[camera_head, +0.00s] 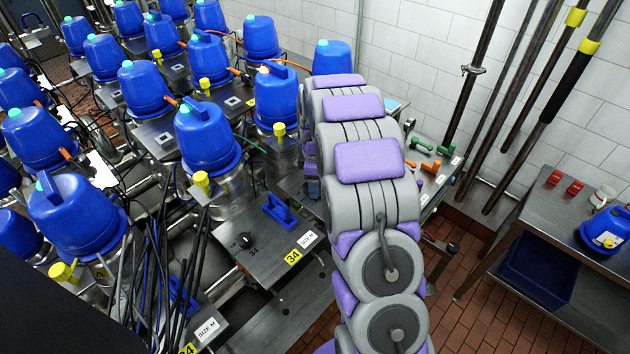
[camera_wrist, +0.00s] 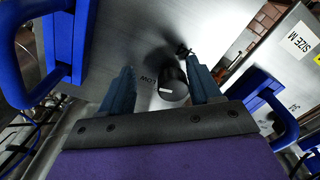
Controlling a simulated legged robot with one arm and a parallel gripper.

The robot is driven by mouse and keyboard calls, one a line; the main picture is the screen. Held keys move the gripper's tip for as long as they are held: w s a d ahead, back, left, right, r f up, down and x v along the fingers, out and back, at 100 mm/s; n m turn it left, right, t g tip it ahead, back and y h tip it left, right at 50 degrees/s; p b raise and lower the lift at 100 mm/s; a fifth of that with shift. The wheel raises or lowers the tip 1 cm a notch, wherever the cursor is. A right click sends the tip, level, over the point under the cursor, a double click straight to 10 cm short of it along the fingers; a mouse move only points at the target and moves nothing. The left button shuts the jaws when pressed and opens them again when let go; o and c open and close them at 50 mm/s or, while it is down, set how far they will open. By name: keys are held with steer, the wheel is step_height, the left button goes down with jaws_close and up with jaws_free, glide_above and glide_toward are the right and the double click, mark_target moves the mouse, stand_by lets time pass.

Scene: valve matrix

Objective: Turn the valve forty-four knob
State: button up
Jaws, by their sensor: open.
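In the wrist view, a round black knob (camera_wrist: 174,82) with a small white mark stands on a metal panel (camera_wrist: 152,38) printed "LOW". My gripper (camera_wrist: 160,68) is open, with one blue finger on each side of the knob and visible gaps between them. Whether the fingertips reach down around the knob is hard to tell. In the head view, my grey and purple arm hides my gripper and this knob. A different panel (camera_head: 268,241) labelled 34, with a small black knob (camera_head: 245,240), lies left of the arm.
Blue handles flank my gripper at left (camera_wrist: 68,50) and right (camera_wrist: 262,102) in the wrist view. Rows of blue-capped canisters (camera_head: 205,135) fill the left of the head view. Pipes (camera_head: 545,100) and a metal side table (camera_head: 575,222) stand at right, with brick floor between.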

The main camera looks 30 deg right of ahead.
mark_target(304, 187)
steer(key=a, duration=0.3)
steer(key=shift+r, duration=0.15)
steer(key=shift+c, duration=0.6)
steer(key=shift+a, duration=0.3)
steer(key=shift+c, duration=0.8)
steer(key=shift+a, duration=0.1)
steer(key=shift+c, duration=0.6)
steer(key=shift+d, duration=0.7)
steer(key=c, duration=0.3)
steer(key=shift+d, duration=0.35)
steer(key=shift+c, duration=0.8)
steer(key=shift+s+d, duration=0.1)
steer(key=shift+c, duration=0.8)
steer(key=shift+a, duration=0.2)
